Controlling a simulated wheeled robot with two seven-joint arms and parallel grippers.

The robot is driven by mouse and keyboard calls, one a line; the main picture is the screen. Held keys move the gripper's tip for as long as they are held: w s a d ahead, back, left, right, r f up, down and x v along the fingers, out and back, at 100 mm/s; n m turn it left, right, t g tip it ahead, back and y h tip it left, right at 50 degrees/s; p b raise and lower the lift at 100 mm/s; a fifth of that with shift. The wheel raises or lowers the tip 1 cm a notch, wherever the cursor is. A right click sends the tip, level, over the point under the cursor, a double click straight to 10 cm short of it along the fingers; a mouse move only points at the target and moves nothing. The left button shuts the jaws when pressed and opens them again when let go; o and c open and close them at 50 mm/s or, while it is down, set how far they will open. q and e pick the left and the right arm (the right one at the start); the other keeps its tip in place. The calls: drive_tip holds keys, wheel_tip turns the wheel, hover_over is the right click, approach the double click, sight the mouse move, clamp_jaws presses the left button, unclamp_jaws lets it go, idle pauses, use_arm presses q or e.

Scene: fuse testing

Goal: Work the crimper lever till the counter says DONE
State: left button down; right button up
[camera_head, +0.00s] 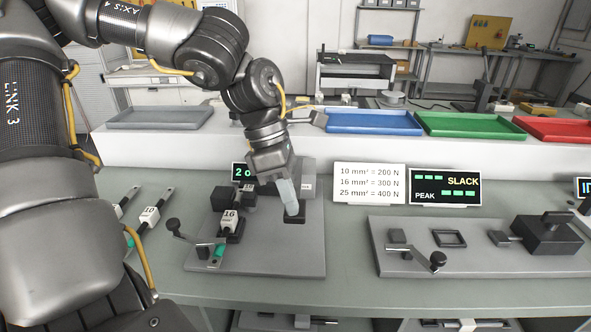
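The crimper stands on a grey base plate (270,262) left of centre. It has a dark head block (228,198), and a fuse lead tagged 16 (230,220) lies at its front. The counter (240,172) behind it shows green "2 o", the rest hidden by my arm. My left gripper (291,208) points down at a black block (295,220) on the right of the plate. Its fingers cover whatever stands there, so the lever and any grip on it cannot be made out. My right gripper is not in view.
A lead tagged 10 (149,217) lies left of the crimper. A second grey plate (400,262) with a pull tester is at right, below a "SLACK" display (445,188) and a force card (369,184). Blue (374,122), green (470,126) and red trays stand behind.

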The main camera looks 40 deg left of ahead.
use_arm(q)
wheel_tip(320, 180, up, 8)
drive_tip(key=w+a+p, duration=0.1)
drive_tip(key=p, duration=0.4)
drive_tip(key=shift+w+p, duration=0.15)
drive_tip(key=shift+p, duration=0.25)
drive_tip(key=shift+f, duration=0.1)
idle(0.5)
drive_tip(key=shift+s+d+f+b, duration=0.15)
drive_tip(key=shift+s+f+b, duration=0.1)
drive_tip(key=shift+f+b, duration=1.05)
drive_tip(key=shift+s+d+f+b, duration=0.2)
drive_tip(key=shift+f+b, duration=1.05)
drive_tip(key=shift+f, duration=0.05)
drive_tip(key=shift+s+d+f+b, duration=0.15)
drive_tip(key=shift+s+f+b, duration=0.1)
drive_tip(key=shift+f+b, duration=1.05)
drive_tip(key=shift+r, duration=0.1)
wheel_tip(320, 180, up, 8)
drive_tip(key=w+a+p, duration=0.1)
drive_tip(key=p, duration=0.5)
drive_tip(key=shift+w, duration=0.2)
